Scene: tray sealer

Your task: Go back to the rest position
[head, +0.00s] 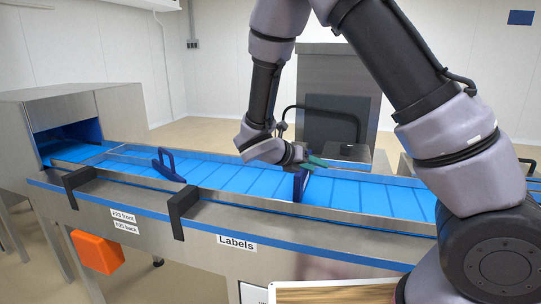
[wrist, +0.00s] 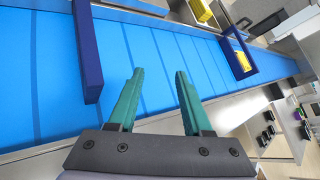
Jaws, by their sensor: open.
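My gripper (head: 313,162) is over the conveyor in the head view, beside a dark blue upright piece (head: 300,184) on the belt. In the wrist view my gripper (wrist: 159,73) shows two teal fingers, apart, with nothing between them. The blue conveyor belt (wrist: 160,60) lies beyond the fingertips. A dark blue bar (wrist: 88,55) stands left of the fingers, apart from them. My arm hides part of the conveyor's right side in the head view.
A dark blue frame (head: 168,165) stands on the belt further left. A steel tunnel (head: 120,108) covers the belt's left end. Black brackets (head: 183,214) and steel rails edge the conveyor. An orange box (head: 97,252) hangs below. Yellow items (wrist: 201,11) show in the wrist view.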

